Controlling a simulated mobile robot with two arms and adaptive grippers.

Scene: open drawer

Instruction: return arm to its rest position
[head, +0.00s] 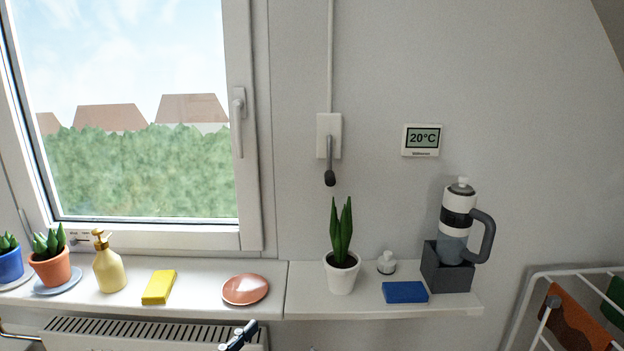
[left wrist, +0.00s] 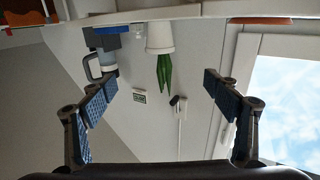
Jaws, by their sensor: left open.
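My left gripper (left wrist: 159,84) is open in the left wrist view, with its two blue-padded fingers wide apart and nothing between them. That view is upside down, and the shelf's underside crosses its top. In the head view only a small dark and blue part of my left gripper (head: 239,337) shows at the bottom edge, in front of the radiator and below the pink plate. The rest of the left arm is hidden below the frame. My right gripper is in neither view. No drawer shows.
The sill holds a pink plate (head: 245,289), yellow sponge (head: 159,286) and soap bottle (head: 109,267). A radiator (head: 150,333) sits below; a drying rack (head: 560,272) stands right.

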